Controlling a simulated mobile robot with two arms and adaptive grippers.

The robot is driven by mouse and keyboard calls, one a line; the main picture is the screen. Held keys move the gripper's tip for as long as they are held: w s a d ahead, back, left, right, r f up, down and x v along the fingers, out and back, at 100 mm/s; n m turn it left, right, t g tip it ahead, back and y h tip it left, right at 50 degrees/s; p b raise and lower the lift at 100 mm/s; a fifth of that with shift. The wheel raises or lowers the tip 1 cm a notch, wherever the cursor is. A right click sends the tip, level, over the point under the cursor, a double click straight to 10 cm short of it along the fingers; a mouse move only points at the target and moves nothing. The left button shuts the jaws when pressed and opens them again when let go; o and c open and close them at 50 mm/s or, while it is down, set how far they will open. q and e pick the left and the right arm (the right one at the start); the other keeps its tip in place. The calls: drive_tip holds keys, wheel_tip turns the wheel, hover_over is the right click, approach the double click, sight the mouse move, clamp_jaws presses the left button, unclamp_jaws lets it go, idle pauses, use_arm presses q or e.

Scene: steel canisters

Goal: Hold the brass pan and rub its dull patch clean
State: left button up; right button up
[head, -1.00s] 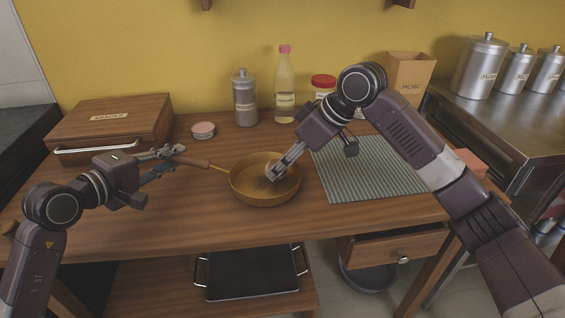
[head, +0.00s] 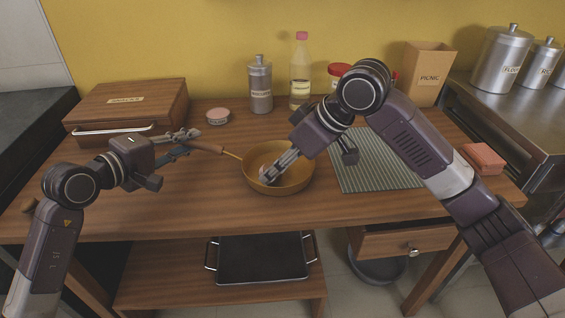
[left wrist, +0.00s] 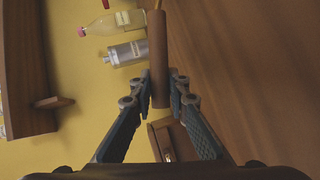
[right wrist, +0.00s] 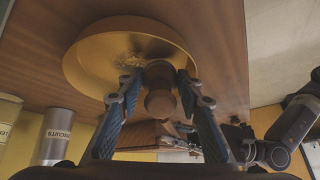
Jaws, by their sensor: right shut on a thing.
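The brass pan (head: 292,182) sits on the wooden table, its handle (head: 205,148) pointing left. My left gripper (head: 188,143) is shut around the handle; in the left wrist view the handle (left wrist: 158,55) runs between its fingers. My right gripper (head: 270,174) reaches down inside the pan, at the near left of its floor. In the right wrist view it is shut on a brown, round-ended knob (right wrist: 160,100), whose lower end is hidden. A pale, speckled dull patch (right wrist: 130,60) shows on the pan floor beside the knob.
A striped mat (head: 375,165) lies right of the pan, with a pink block (head: 484,158) further right. A wooden case (head: 125,108), round tin (head: 218,117), grey canister (head: 260,85) and bottle (head: 299,72) stand behind. A drawer (head: 400,241) is open below.

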use_arm(q)
drive_tip(key=shift+f, duration=0.1)
use_arm(e)
drive_tip(key=shift+w+a, duration=0.2)
drive_tip(key=shift+a, duration=0.15)
drive_tip(key=shift+w, duration=0.15)
drive_tip(key=shift+w+d, duration=2.65)
drive_tip(key=shift+w, duration=0.1)
drive_tip(key=shift+s+a, duration=2.7)
drive_tip(key=shift+s, duration=0.2)
drive_tip(key=shift+r, duration=3.05)
drive_tip(key=shift+r, duration=0.1)
